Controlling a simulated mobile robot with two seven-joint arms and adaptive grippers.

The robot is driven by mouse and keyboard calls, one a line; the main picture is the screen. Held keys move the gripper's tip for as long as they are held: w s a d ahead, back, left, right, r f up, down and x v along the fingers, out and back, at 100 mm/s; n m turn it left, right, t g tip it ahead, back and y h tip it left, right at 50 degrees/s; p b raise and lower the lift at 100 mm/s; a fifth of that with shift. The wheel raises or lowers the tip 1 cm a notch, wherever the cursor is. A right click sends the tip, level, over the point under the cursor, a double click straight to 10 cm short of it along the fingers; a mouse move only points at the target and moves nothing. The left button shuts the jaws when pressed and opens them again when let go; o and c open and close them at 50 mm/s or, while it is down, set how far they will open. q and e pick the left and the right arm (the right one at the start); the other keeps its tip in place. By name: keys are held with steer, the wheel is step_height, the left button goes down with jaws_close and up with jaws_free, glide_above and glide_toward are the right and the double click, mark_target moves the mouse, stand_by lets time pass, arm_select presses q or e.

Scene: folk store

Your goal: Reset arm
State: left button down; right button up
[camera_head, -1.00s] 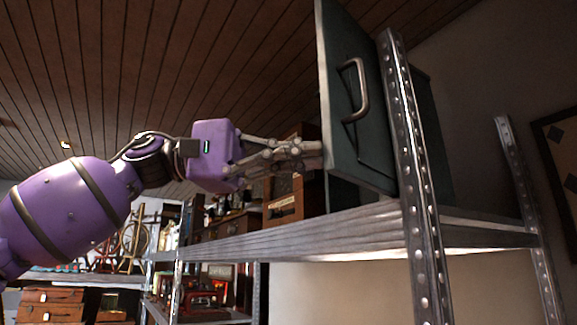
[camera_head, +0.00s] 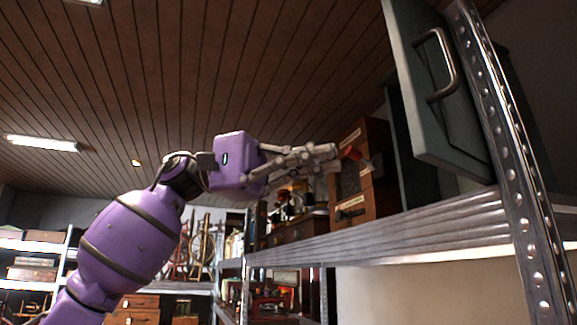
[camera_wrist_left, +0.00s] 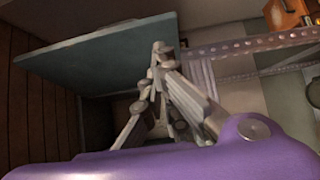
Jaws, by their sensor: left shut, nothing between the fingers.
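My left gripper (camera_head: 330,155) is shut and empty, held above the metal shelf in the head view, in front of a small wooden cabinet as seen there. Its fingertips come together in the left wrist view (camera_wrist_left: 160,50). The purple left arm reaches in from the lower left. A dark green door (camera_head: 428,110) with a curved metal handle (camera_head: 441,65) stands open to the right of the gripper. The door also fills the upper left of the wrist view (camera_wrist_left: 100,55). My right gripper is in neither view.
The metal shelf (camera_head: 400,230) runs below the gripper, with a perforated upright post (camera_head: 510,150) at right. The wooden cabinet (camera_head: 365,175) stands on the shelf, left of the door. More stocked shelves are at left. The space above the arm is clear up to the plank ceiling.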

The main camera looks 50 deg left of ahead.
arm_select(q)
steer(key=shift+s+a+b, duration=0.3)
steer(key=shift+s+a, duration=1.2)
steer(key=shift+a, duration=0.05)
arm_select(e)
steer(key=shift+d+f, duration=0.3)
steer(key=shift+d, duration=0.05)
